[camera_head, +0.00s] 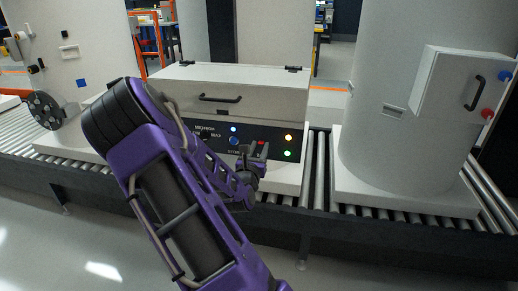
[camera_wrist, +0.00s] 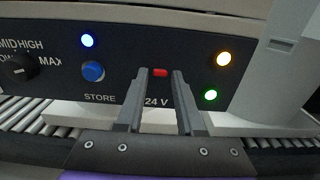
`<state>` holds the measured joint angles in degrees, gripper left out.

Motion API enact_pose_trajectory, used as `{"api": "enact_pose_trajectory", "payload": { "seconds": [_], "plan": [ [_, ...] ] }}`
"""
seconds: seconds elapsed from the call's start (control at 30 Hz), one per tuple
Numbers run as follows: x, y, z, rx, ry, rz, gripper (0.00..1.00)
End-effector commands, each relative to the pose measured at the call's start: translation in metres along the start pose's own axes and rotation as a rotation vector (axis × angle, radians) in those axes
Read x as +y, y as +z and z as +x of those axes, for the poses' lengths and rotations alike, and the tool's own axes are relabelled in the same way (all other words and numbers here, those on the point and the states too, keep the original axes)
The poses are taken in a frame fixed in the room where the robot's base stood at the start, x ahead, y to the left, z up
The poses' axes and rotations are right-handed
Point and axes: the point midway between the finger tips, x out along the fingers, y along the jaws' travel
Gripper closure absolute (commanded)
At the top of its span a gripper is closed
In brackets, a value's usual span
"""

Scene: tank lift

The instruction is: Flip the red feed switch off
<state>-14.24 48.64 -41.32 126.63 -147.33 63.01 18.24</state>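The red feed switch (camera_wrist: 160,73) is a small red rocker on the dark control panel (camera_wrist: 120,60), above the "24 V" label. In the wrist view it shows between the fingertips of my gripper (camera_wrist: 161,76), with a gap on each side. My gripper is open and empty, its two grey fingers pointing at the panel. I cannot tell whether the fingertips touch the panel or the switch's position. In the head view my gripper (camera_head: 257,151) is in front of the panel's right half, and a red spot of the switch (camera_head: 262,143) shows there.
Left of the switch are a blue button (camera_wrist: 93,71) labelled STORE, a lit blue lamp (camera_wrist: 87,41) and a black knob (camera_wrist: 17,69). To the right are lit orange (camera_wrist: 223,59) and green (camera_wrist: 211,95) lamps.

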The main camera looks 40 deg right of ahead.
Motion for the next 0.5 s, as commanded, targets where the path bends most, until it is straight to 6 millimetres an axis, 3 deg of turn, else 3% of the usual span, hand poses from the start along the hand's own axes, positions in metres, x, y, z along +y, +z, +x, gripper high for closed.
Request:
{"api": "enact_pose_trajectory", "payload": {
  "seconds": [0.03, 0.2, 0.5],
  "plan": [
    [0.0001, 0.0001, -0.0001, 0.000, 0.000, 0.000, 0.74],
    [0.0000, 0.0001, -0.0002, 0.000, 0.000, 0.000, 1.00],
    [-0.0001, -0.0007, -0.0004, -0.006, 0.000, 0.000, 1.00]
  ]
}}
